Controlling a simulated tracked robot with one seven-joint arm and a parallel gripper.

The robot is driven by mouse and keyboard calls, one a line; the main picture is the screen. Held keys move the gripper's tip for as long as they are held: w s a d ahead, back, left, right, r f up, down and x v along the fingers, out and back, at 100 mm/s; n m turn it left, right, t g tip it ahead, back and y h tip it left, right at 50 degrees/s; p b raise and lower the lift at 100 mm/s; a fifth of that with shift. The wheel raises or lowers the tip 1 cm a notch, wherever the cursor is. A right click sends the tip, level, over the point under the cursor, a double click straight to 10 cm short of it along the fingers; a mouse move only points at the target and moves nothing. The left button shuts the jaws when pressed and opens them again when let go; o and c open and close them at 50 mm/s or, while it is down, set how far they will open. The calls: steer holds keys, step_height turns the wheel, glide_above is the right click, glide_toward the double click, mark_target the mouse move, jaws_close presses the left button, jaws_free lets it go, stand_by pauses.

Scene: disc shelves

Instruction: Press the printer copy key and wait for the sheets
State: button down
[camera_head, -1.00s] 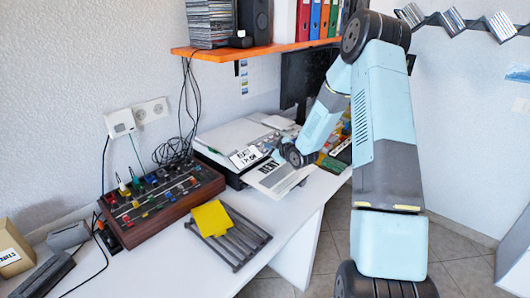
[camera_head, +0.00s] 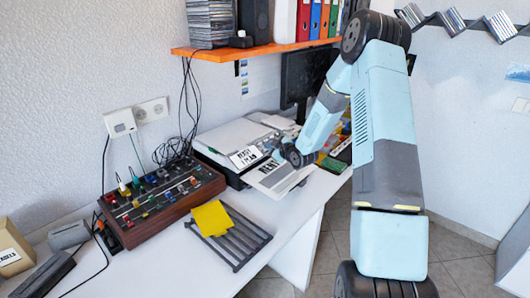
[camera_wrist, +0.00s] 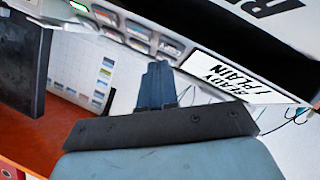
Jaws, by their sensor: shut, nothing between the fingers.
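The white and dark printer (camera_head: 238,134) stands on the desk against the wall. Its front carries a white label reading "READY / PLAIN" (camera_head: 245,157), which also shows in the wrist view (camera_wrist: 226,77). A lighter panel marked "RENT" (camera_head: 272,172) lies in front of it. In the wrist view, rows of keys (camera_wrist: 160,42) run beside a small green light (camera_wrist: 79,5). My gripper (camera_wrist: 156,73) is shut and empty, its fingers pointing towards the keys; I cannot tell whether they touch. In the head view my wrist hides the fingers and most of the panel.
A mixer with coloured knobs (camera_head: 160,198) and a dark slatted rack (camera_head: 239,243) with a yellow sheet (camera_head: 211,218) stand left of the printer. An orange shelf (camera_head: 262,49) overhangs behind. A dark monitor (camera_head: 305,82) stands behind my forearm.

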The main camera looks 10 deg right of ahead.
steer(key=shift+w+a+f, duration=0.25)
steer(key=shift+w+f, duration=0.1)
steer(key=shift+f, duration=0.3)
stand_by(1.1)
steer(key=shift+r, duration=0.15)
steer(key=shift+s+d+r, duration=0.25)
steer(key=shift+s+r, duration=0.05)
steer(key=shift+r, duration=0.3)
stand_by(0.3)
